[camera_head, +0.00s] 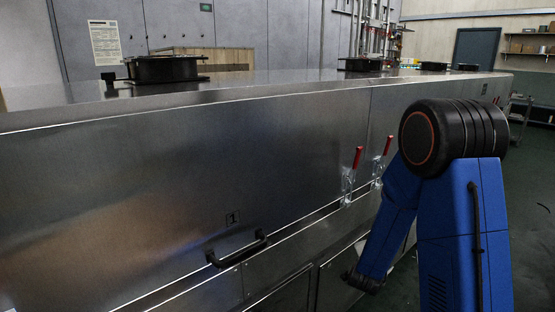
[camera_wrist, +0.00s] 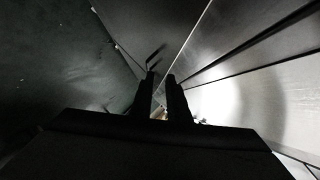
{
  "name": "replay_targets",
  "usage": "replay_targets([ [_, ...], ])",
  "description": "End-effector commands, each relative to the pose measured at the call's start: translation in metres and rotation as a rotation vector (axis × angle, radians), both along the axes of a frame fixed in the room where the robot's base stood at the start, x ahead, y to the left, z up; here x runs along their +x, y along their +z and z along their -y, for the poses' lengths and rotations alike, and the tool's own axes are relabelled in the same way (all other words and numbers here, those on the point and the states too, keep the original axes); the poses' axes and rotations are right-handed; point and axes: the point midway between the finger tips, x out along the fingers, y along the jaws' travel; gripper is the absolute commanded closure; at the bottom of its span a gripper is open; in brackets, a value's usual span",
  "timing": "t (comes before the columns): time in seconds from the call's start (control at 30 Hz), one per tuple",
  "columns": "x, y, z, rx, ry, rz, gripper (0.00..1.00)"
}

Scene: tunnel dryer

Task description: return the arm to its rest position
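My blue arm (camera_head: 460,225) is raised at the right of the head view, bent at a black joint, with its forward part sloping down beside the steel dryer (camera_head: 180,190). My gripper is not clearly visible in that view. In the wrist view my gripper (camera_wrist: 161,78) shows as two dark fingers with a gap between them. It looks open, and I see nothing held. The steel side runs close along the right of the fingers. The dark floor (camera_wrist: 60,60) lies to their left.
The dryer wall carries a black handle (camera_head: 238,249) and two red-handled clamps (camera_head: 357,158) (camera_head: 387,146), near my arm. Black round fittings (camera_head: 163,69) stand on its top.

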Motion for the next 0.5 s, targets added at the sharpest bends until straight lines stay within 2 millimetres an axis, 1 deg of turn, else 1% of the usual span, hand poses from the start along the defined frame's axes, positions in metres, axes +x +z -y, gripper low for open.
replay_targets([
  [0.03,-0.001,0.011,-0.005,0.005,0.026,-0.016,0.85],
  [0.27,-0.017,0.046,-0.033,0.002,0.174,-0.129,0.85],
  [0.37,-0.028,0.062,-0.045,-0.008,0.241,-0.177,0.85],
  [0.5,-0.047,0.083,-0.060,-0.032,0.337,-0.242,0.85],
])
